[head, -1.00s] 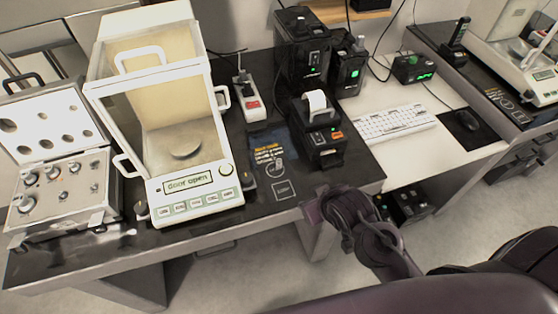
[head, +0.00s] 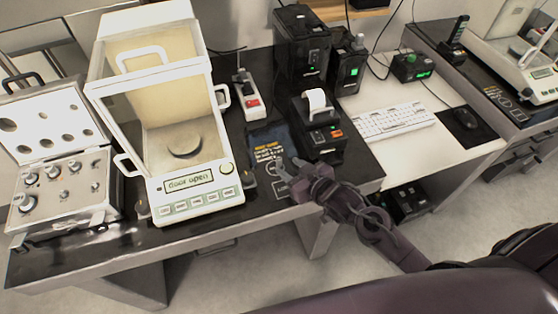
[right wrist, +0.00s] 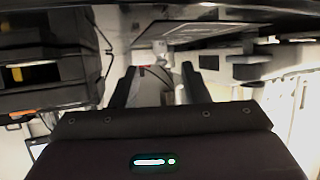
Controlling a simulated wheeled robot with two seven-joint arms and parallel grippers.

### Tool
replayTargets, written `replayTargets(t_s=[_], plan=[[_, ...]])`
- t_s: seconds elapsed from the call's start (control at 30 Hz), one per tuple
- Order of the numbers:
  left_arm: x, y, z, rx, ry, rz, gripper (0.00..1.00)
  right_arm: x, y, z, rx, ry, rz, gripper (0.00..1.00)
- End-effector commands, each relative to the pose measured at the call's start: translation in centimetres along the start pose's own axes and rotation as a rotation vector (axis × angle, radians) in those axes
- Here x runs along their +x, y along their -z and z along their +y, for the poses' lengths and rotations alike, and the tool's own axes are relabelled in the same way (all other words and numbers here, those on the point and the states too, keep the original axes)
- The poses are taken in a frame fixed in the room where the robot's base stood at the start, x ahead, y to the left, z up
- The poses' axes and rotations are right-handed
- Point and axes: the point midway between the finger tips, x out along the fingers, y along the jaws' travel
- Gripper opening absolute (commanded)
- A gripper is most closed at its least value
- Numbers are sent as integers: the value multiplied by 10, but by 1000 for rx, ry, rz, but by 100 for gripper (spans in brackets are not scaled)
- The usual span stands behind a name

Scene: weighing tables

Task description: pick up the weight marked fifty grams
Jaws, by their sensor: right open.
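An open weight case (head: 62,222) stands at the left in the head view with several silver knobbed weights in its tray, including a large one (head: 27,203). Their markings are too small to read, so I cannot tell which is fifty grams. My right gripper (head: 283,176) is open over the front of the table, by the dark printed mat right of the balance. A small silver piece stood on that mat earlier; the fingers now overlap its place. In the right wrist view the open fingers (right wrist: 158,70) are apart, with nothing clearly held. My left gripper is out of view.
The glass-walled balance (head: 195,203) reads "door open"; its pan (head: 185,145) looks empty. A label printer (head: 318,130) stands close behind my right gripper. A keyboard (head: 394,121) lies on the white desk to the right. The table's front edge is below the gripper.

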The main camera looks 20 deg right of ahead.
Motion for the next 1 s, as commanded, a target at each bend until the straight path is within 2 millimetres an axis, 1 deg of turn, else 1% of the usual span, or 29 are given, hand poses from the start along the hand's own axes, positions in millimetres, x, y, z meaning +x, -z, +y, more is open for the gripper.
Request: replayTargets(t_s=[0.07,0.2,0.3,0.4,0.57,0.6,0.9,1.0], plan=[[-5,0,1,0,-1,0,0,11,3,-1,2,0,2,42],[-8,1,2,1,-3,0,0,32,1,-1,2,-1,1,42],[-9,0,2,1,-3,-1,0,42,0,-1,1,-1,0,42],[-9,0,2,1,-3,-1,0,46,-1,-1,0,0,0,42],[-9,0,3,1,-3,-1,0,46,-1,-2,0,0,-1,42],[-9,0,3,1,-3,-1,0,46,-1,-2,0,0,-1,40],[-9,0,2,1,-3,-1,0,46,-1,-1,0,0,-1,1],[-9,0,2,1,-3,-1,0,46,-1,-1,0,0,0,0]])
